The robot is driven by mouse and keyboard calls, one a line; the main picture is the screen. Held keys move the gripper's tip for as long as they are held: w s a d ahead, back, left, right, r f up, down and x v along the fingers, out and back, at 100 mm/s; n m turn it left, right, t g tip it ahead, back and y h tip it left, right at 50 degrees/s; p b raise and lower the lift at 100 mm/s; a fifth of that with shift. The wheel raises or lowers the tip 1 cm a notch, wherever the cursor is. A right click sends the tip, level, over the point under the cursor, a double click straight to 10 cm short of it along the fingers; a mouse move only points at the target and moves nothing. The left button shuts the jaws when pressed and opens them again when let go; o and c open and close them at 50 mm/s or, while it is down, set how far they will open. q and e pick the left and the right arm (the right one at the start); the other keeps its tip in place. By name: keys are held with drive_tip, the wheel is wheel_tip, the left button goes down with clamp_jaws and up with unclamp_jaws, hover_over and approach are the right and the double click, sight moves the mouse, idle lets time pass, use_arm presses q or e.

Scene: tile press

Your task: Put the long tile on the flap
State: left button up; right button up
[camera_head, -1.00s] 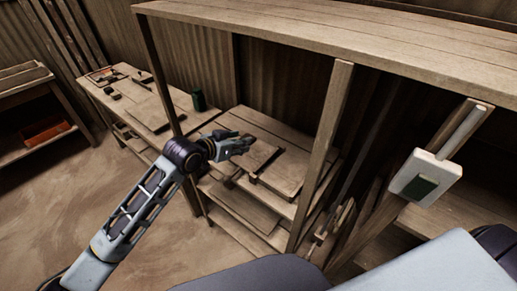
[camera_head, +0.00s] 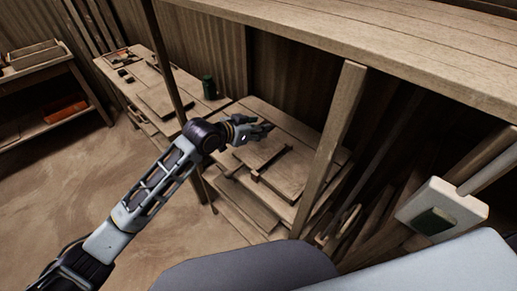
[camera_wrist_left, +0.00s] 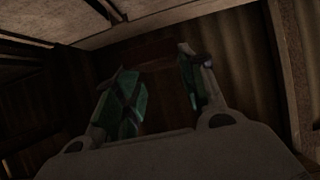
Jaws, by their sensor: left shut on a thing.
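My left gripper (camera_head: 264,130) reaches in from the left, over the far part of the low wooden bench. In the left wrist view its two green-padded fingers (camera_wrist_left: 160,92) stand apart. A dark reddish-brown piece (camera_wrist_left: 155,48) shows at their tips; it looks like the long tile, but the picture is dark. In the head view the piece is too small to make out. A flat wooden board (camera_head: 290,176) lies on the bench below the gripper, with a dark bar (camera_head: 272,164) across it. I cannot tell for sure which part is the flap. My right gripper is out of view.
A wooden post (camera_head: 330,150) and a high shelf (camera_head: 370,50) stand right of the gripper. A dark post rises left of it. A side table (camera_head: 165,100) holds a board, and a green can (camera_head: 208,88) stands there.

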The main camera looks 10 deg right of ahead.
use_arm(q)
hover_over(257, 155)
drive_tip(key=shift+w+f, duration=0.15)
drive_tip(key=shift+f, duration=1.4)
drive_tip(key=shift+w+f, duration=0.1)
drive_tip(key=shift+f, duration=1.45)
drive_tip(key=shift+f, duration=0.1)
drive_tip(key=shift+f+p, duration=0.3)
drive_tip(key=shift+f, duration=1.5)
drive_tip(key=shift+s+f, duration=0.1)
drive_tip(key=shift+f, duration=0.3)
